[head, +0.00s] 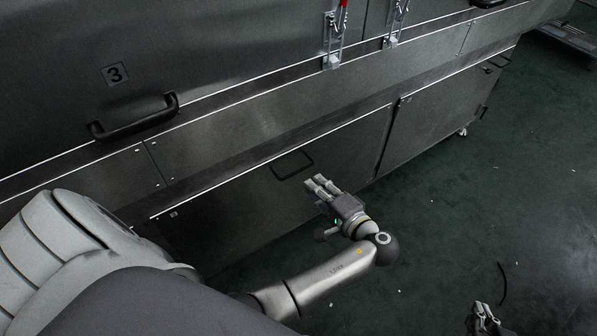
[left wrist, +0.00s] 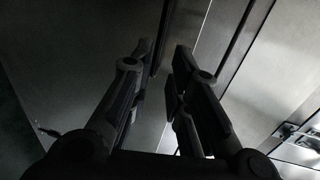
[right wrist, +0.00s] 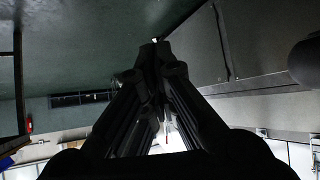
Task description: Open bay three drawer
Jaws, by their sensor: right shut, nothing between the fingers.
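The bay with the "3" label (head: 115,74) is at the upper left of the head view. Below it is a dark lower drawer front (head: 235,205) with a thin black handle (head: 291,165); it looks flush with the cabinet. My left gripper (head: 318,184) is just to the lower right of this handle in the picture, fingers pointing toward the cabinet. In the left wrist view its fingers (left wrist: 160,62) are apart with nothing between them. My right gripper (head: 484,318) is at the bottom right, partly cut off, over the floor. Its fingertips (right wrist: 158,50) meet, empty.
A thick black handle (head: 135,118) is on the upper panel by the label. Metal latches (head: 333,38) are along the top. Another lower front (head: 440,108) is to the right. The green floor (head: 470,215) has open room; a black curved strip (head: 503,283) lies on it.

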